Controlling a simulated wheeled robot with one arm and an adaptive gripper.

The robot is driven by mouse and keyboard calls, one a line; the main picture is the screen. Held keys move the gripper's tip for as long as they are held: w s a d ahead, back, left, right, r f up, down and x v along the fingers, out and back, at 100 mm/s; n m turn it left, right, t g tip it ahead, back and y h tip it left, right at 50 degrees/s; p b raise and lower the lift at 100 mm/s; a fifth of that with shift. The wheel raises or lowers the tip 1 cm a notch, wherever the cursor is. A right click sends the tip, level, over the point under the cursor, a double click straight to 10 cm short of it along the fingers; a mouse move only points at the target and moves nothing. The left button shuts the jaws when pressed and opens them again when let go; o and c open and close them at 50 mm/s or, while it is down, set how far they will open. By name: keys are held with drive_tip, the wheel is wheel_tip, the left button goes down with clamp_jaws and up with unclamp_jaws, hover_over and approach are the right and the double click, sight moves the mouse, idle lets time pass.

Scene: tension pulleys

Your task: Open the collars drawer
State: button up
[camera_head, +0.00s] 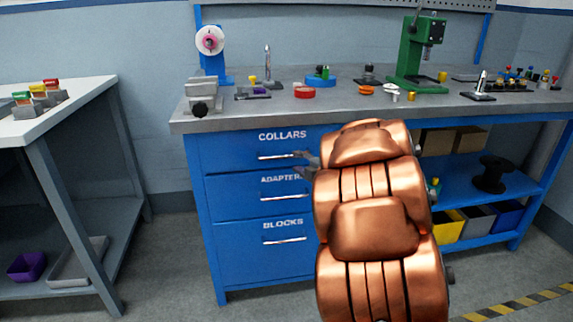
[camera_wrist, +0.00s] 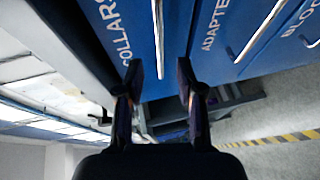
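The collars drawer (camera_head: 228,156) is the top of three blue drawers under the workbench, labelled COLLARS, and its front looks flush with the cabinet. Its silver bar handle (camera_head: 276,156) runs level across the front. My gripper (camera_head: 306,161) is at the right end of this handle, partly hidden behind my arm. In the wrist view, my gripper (camera_wrist: 159,72) is open, with its two fingers apart. The end of the collars handle (camera_wrist: 157,35) shows between the fingers, with a gap on each side. I cannot tell how deep the handle sits between them.
The adapters drawer (camera_head: 228,190) and blocks drawer (camera_head: 235,255) are below, both looking shut. The bench top (camera_head: 340,105) carries a green press (camera_head: 410,60) and small parts. A white-topped side table (camera_head: 70,100) stands left. Floor before the drawers looks clear.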

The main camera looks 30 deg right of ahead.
sight(288, 157)
drive_tip(key=shift+w+f+b, duration=0.2)
drive_tip(key=shift+w+f, duration=0.05)
drive_tip(key=shift+w, duration=0.95)
drive_tip(key=shift+w+f+b, duration=0.2)
drive_tip(key=shift+w+b, duration=0.05)
drive_tip(key=shift+w, duration=1)
drive_tip(key=shift+w+f+b, duration=0.2)
drive_tip(key=shift+w+f, duration=0.05)
drive_tip(key=shift+w, duration=0.95)
drive_tip(key=shift+c, duration=0.2)
clamp_jaws()
